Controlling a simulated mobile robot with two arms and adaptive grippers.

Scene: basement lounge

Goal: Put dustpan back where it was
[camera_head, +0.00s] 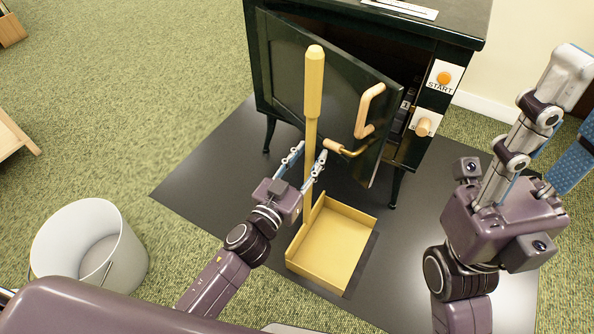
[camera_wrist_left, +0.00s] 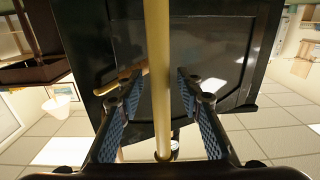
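The yellow dustpan stands on the dark floor mat, its pan (camera_head: 335,247) flat and its long handle upright with a thick grip (camera_head: 314,80) on top. My left gripper (camera_head: 305,157) is at the lower part of the handle, one finger on either side. In the left wrist view the handle (camera_wrist_left: 157,80) runs between the blue finger pads (camera_wrist_left: 157,112) with a gap on both sides, so the gripper is open around it. My right gripper (camera_head: 580,105) is open and empty at the right edge, partly cut off.
A white bucket (camera_head: 90,240) stands at left. Green carpet between is clear.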

